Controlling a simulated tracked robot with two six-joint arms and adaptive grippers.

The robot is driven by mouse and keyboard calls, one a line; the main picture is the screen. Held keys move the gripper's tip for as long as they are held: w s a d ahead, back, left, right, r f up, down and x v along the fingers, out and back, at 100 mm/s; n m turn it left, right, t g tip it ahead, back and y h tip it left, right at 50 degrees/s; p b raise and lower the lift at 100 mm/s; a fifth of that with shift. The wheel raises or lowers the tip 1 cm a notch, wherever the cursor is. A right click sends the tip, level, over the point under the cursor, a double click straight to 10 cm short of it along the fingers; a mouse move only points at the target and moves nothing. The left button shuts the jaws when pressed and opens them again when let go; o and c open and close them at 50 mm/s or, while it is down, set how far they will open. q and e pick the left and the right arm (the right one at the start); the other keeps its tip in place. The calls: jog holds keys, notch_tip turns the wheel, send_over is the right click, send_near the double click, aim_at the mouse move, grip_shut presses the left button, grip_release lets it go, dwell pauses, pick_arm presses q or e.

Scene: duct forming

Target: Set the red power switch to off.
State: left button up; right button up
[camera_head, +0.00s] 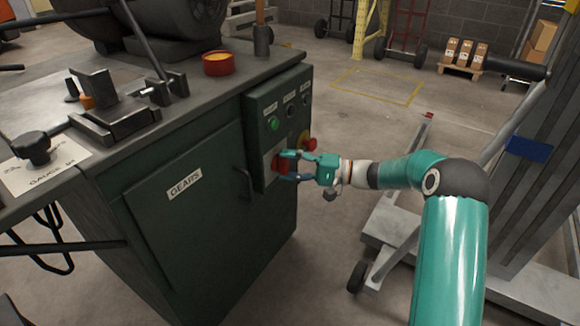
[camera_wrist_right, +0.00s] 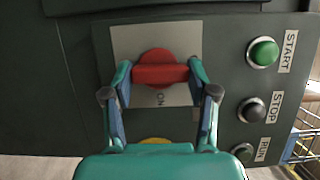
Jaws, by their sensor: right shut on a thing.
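The red power switch (camera_wrist_right: 158,72) is a round red knob with a raised bar, on a pale plate (camera_wrist_right: 183,42) on the dark green machine. In the wrist view its bar lies across the picture, and the word ON shows just below it. My right gripper (camera_wrist_right: 160,76) has one finger at each end of the bar and is shut on it. In the head view my right gripper (camera_head: 289,164) reaches the switch (camera_head: 280,163) from the right and partly hides it. My left gripper is not in view.
A green START button (camera_wrist_right: 263,52), a dark STOP button (camera_wrist_right: 252,110) and a RUN lamp (camera_wrist_right: 243,152) sit beside the switch. A red knob on yellow (camera_head: 308,143) is close to my gripper. The GEARS door (camera_head: 184,205) has a handle left of the switch.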

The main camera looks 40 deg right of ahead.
jog(key=shift+a+f, duration=0.1)
jog(key=shift+f, duration=0.15)
dwell(0.3)
jog(key=o, duration=1.2)
jog(key=shift+c, duration=0.2)
jog(key=shift+r, duration=0.1)
jog(key=v, duration=1.2)
